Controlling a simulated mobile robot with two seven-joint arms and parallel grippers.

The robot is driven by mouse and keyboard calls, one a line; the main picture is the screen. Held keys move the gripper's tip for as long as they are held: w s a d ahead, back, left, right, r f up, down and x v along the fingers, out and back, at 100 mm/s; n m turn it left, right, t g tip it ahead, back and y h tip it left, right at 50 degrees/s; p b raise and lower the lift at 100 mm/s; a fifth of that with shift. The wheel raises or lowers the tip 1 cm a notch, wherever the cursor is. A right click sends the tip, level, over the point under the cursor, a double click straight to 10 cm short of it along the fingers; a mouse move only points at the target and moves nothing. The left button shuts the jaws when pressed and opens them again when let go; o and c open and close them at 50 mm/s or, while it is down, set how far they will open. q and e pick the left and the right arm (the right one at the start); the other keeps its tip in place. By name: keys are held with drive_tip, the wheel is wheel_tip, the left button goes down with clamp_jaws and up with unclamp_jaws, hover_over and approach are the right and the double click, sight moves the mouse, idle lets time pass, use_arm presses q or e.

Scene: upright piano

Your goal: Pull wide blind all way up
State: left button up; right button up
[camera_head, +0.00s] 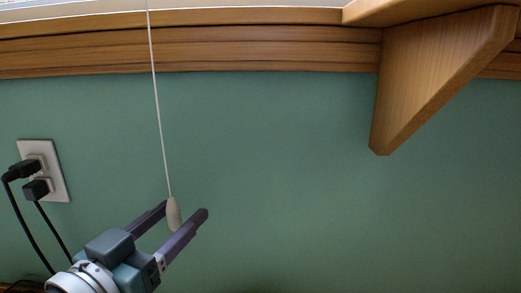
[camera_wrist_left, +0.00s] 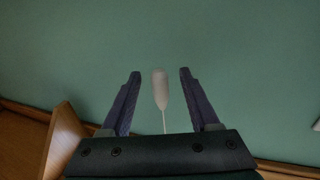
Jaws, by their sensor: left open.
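A thin white pull cord (camera_head: 158,105) hangs down from the top of the head view, past the wooden sill trim, and ends in a pale, elongated pull knob (camera_head: 173,214). My left gripper (camera_head: 186,212) is open, with the knob between its two dark fingers. In the left wrist view the knob (camera_wrist_left: 160,89) sits between the fingertips (camera_wrist_left: 159,72), with a gap to each finger, and the cord runs toward the gripper's base. The blind itself is not in view. My right gripper is not in view.
A wooden shelf bracket (camera_head: 432,80) juts from the green wall (camera_head: 280,180) at the upper right. A wall outlet (camera_head: 46,172) with two black plugs and cables is at the left. The wall right of the gripper is clear.

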use_arm(q)
drive_tip(key=shift+s+a+r+p, duration=0.2)
drive_tip(key=shift+s+a+p, duration=0.05)
drive_tip(key=shift+s+p, duration=0.35)
drive_tip(key=p+v, duration=0.1)
drive_tip(key=v, duration=0.1)
drive_tip(key=shift+s+a, duration=0.1)
drive_tip(key=shift+s, duration=0.3)
drive_tip(key=shift+s+a+f+p, duration=0.15)
drive_tip(key=shift+s+a+p, duration=0.05)
drive_tip(key=shift+s+p, duration=0.2)
drive_tip(key=shift+s, duration=0.1)
